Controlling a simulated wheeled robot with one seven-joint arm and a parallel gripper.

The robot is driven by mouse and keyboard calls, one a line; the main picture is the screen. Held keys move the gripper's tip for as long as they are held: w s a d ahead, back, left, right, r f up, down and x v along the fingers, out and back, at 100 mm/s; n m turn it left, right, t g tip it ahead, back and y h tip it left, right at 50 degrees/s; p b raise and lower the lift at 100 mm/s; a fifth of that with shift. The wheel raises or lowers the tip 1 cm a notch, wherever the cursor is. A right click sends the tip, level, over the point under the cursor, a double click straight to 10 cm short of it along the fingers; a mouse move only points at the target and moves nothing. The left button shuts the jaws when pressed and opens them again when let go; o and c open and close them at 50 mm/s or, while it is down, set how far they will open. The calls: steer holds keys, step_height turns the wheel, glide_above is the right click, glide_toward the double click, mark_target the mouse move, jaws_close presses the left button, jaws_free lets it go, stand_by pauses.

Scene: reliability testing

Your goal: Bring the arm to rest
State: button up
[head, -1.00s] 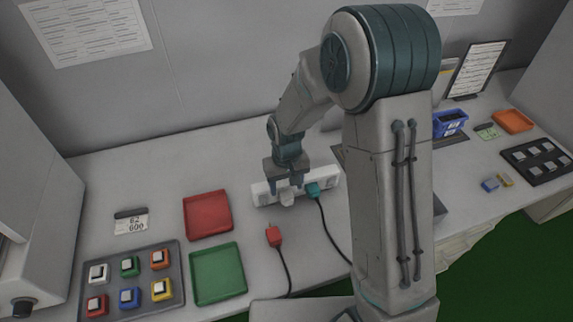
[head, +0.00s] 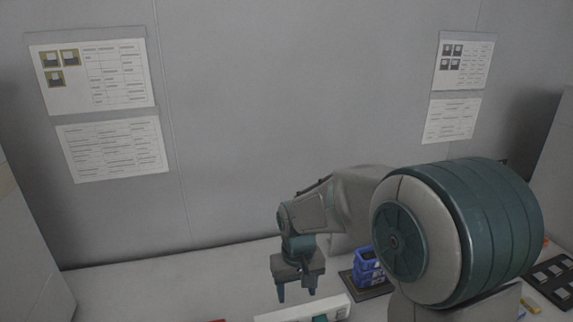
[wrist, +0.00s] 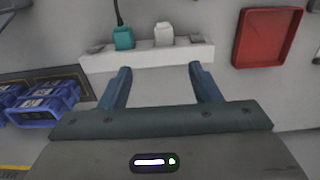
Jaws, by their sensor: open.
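My gripper (head: 297,289) hangs over the bench in the head view, pointing down, with its two fingers apart and nothing between them. In the wrist view my gripper (wrist: 160,88) is open, with bare bench between the fingers. A white power strip (wrist: 150,57) lies beyond the fingertips, apart from them. A teal plug (wrist: 123,37) and a white plug (wrist: 164,34) sit on the strip. In the head view only part of the power strip (head: 275,316) shows at the bottom edge.
A red tray (wrist: 268,38) lies right of the strip in the wrist view. A grey wall (head: 250,110) with posted sheets rises behind the bench.

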steer(key=s+d+r+m+t, duration=0.1)
steer(key=s+d+r, duration=0.3)
steer(key=s+d, duration=0.2)
steer(key=s+d+r+m+t, duration=0.1)
steer(key=s+d+r, duration=0.3)
steer(key=s, duration=0.6)
steer(key=shift+s+d+m+t, duration=0.4)
steer(key=shift+d+m, duration=0.1)
steer(key=shift+d, duration=0.75)
steer(key=c, duration=0.5)
steer(key=shift+o, duration=0.2)
steer(key=shift+w+a, duration=0.1)
steer(key=shift+a, duration=0.05)
